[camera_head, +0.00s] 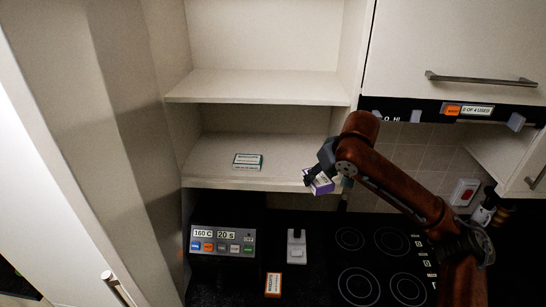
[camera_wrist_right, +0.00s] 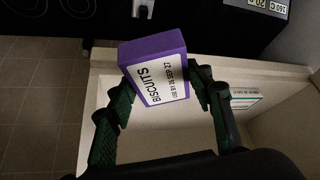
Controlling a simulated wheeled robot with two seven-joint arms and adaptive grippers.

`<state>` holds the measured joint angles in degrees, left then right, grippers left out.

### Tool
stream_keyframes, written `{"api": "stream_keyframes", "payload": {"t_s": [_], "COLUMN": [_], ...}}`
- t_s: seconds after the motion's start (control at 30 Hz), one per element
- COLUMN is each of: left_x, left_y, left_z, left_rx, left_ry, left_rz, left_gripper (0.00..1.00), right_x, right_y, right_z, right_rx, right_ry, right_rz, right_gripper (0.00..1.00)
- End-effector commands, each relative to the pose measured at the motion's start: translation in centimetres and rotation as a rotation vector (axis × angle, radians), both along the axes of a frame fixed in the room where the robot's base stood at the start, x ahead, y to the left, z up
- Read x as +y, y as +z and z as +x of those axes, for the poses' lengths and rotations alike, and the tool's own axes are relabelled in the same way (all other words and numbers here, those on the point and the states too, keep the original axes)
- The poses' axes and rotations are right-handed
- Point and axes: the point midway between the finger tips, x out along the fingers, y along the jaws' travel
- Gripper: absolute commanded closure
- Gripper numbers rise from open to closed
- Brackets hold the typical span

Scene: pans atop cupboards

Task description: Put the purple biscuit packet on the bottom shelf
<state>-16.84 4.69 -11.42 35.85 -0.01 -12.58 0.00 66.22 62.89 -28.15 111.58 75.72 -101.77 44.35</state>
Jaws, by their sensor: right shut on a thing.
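The purple biscuit packet (camera_head: 319,183) is in my right gripper (camera_head: 322,176), at the front edge of the bottom shelf in the head view. The right wrist view shows the packet (camera_wrist_right: 155,68) with its white "BISCUITS" label between the two fingers of the gripper (camera_wrist_right: 160,100). The packet is tilted. The bottom shelf (camera_head: 220,175) of the open cupboard lies behind and to the left of it. A white and teal packet (camera_head: 248,161) lies on that shelf. My left gripper is not in view.
The upper shelf (camera_head: 260,87) is empty. Below stand a control panel box (camera_head: 222,242), a grey holder (camera_head: 297,247) and an orange packet (camera_head: 273,285). A hob (camera_head: 375,265) is to the right. The open cupboard door (camera_head: 60,150) is at left. The bottom shelf's right part is clear.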

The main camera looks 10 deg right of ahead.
Motion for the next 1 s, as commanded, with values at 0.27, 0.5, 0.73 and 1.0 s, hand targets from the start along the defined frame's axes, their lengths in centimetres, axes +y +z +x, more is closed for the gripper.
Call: {"api": "stream_keyframes", "payload": {"t_s": [0.27,0.5,0.73,1.0], "left_x": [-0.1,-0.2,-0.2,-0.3], "left_y": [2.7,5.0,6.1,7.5], "left_z": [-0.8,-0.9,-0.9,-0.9], "left_rx": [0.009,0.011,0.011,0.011], "left_ry": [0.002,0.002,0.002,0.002], "left_rz": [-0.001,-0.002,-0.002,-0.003], "left_gripper": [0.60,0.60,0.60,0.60], "right_x": [1.3,2.3,2.7,2.7], "right_y": [0.4,0.5,0.2,-1.3], "right_z": [6.7,12.6,15.7,16.7], "right_rx": [0.001,0.000,-0.001,0.002], "right_ry": [-0.002,-0.002,-0.001,-0.002], "right_rz": [0.002,0.001,0.001,-0.004], "right_gripper": [0.81,0.81,0.81,0.81]}}
